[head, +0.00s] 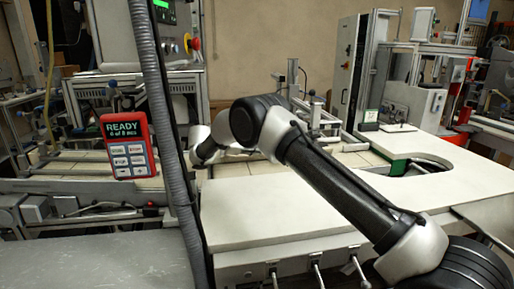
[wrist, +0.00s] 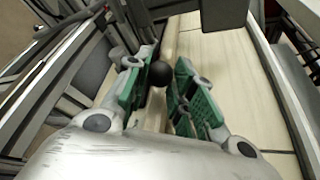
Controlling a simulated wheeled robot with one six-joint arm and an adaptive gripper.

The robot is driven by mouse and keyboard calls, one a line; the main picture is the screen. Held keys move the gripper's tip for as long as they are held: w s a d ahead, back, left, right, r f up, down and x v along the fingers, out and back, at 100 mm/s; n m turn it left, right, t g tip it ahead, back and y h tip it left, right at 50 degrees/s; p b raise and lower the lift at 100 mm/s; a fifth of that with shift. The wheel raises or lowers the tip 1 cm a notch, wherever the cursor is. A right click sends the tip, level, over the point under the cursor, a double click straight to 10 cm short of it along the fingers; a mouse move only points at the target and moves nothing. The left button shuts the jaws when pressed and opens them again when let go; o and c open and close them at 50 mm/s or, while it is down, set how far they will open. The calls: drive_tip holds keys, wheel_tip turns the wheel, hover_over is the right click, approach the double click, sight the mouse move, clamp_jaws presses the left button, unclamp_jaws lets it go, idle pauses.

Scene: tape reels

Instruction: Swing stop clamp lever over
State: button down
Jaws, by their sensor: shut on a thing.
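The clamp lever's round black knob (wrist: 160,73) shows in the wrist view between the two green-padded fingers of my gripper (wrist: 162,85). The fingers stand on either side of the knob and are shut on it. The lever's arm and pivot are mostly hidden, so its angle cannot be told. In the head view my arm reaches over the pale worktop towards the conveyor, and the gripper itself is hidden behind the wrist and the grey hose.
A red READY panel (head: 125,145) stands left of the grey ribbed hose (head: 168,130). The pale worktop (head: 270,215) below my arm is clear. Metal rails flank the tiled belt (wrist: 228,75) in the wrist view.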

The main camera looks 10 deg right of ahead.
drive_tip(key=shift+f, duration=0.15)
drive_tip(key=c, duration=1.2)
unclamp_jaws()
drive_tip(key=shift+a, duration=0.1)
drive_tip(key=v, duration=0.7)
drive_tip(key=shift+s+a, duration=0.15)
drive_tip(key=shift+a, duration=0.1)
